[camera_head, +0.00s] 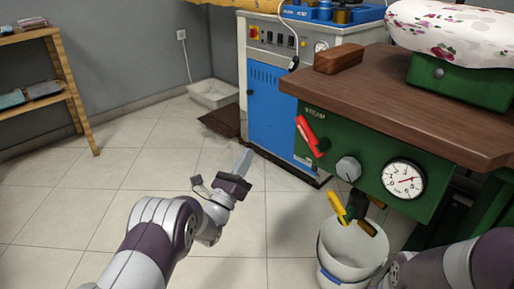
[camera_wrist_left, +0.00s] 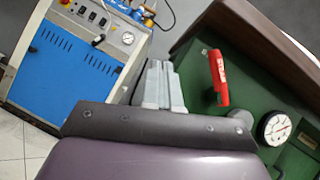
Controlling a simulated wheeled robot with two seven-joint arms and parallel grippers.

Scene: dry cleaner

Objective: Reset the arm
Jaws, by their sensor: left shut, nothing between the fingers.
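My left arm reaches in from the lower left in the head view. Its gripper (camera_head: 243,163) is shut and empty, held in the air over the tiled floor, left of the green steam press (camera_head: 443,190). In the left wrist view the shut fingers (camera_wrist_left: 160,85) point toward the gap between the blue machine and the press. My right arm shows only as links at the lower right of the head view. Its gripper is not visible.
The press has a wooden top (camera_head: 420,100), a red lever (camera_head: 308,133) and a gauge (camera_head: 403,179). A white bucket (camera_head: 350,250) stands below it. A blue machine (camera_head: 270,100) stands behind. A wooden shelf (camera_head: 62,65) is at left. The floor between is clear.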

